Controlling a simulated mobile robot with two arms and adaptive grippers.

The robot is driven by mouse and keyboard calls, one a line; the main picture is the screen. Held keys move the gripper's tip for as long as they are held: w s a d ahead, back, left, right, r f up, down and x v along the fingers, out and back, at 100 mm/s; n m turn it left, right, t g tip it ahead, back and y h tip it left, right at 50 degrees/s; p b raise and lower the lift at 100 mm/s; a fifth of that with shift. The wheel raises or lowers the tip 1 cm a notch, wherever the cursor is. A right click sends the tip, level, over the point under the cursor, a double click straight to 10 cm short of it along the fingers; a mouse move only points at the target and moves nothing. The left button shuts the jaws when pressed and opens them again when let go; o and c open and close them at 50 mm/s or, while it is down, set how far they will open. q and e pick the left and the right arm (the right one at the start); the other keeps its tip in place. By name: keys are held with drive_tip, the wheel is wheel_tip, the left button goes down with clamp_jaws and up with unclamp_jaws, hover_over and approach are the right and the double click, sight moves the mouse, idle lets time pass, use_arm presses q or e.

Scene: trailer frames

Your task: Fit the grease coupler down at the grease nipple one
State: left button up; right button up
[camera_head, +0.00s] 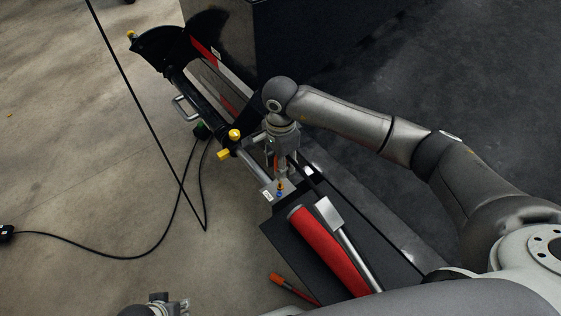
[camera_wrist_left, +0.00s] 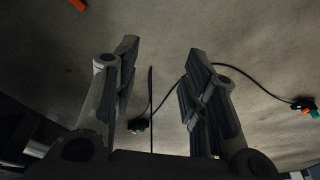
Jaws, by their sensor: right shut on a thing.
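My right gripper (camera_head: 282,160) reaches down over the trailer's coupling end, beside a light metal block with a white label (camera_head: 268,196). It is shut on a slim upright part that appears to be the grease coupler, mostly hidden by the fingers. Just below the fingers is a small orange-brass piece (camera_head: 280,185), with a blue spot under it at the block. The grease nipple cannot be made out separately, and I cannot tell whether the coupler touches it. My left gripper (camera_wrist_left: 160,65) is open and empty, pointing at bare floor; it also shows at the bottom of the head view (camera_head: 167,304).
A red cylinder (camera_head: 328,250) and a metal tool (camera_head: 345,242) lie on a black tray (camera_head: 287,243). An orange-handled tool (camera_head: 277,279) lies beside it. Yellow knobs (camera_head: 234,134) stick out near my right wrist. A black cable (camera_head: 150,252) crosses open concrete floor at left.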

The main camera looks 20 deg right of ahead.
sight(281, 182)
drive_tip(key=shift+f, duration=0.3)
drive_tip(key=shift+f+b, duration=0.35)
drive_tip(key=shift+b, duration=0.2)
drive_tip(key=shift+f+b, duration=0.4)
drive_tip(key=shift+f, duration=0.05)
drive_tip(key=shift+f+b, duration=0.4)
drive_tip(key=shift+f, duration=0.15)
use_arm(q)
drive_tip(key=v, duration=0.9)
use_arm(e)
drive_tip(key=shift+f, duration=0.25)
drive_tip(key=shift+f+b, duration=0.25)
drive_tip(key=shift+b, duration=0.25)
drive_tip(key=shift+f+b, duration=0.45)
drive_tip(key=shift+f, duration=0.35)
drive_tip(key=shift+f+b, duration=0.15)
drive_tip(key=shift+b, duration=0.25)
use_arm(q)
drive_tip(key=w+d+t, duration=0.1)
drive_tip(key=w+t, duration=0.2)
drive_tip(key=w, duration=0.3)
drive_tip(key=shift+d+h, duration=0.2)
drive_tip(key=shift+h, duration=0.1)
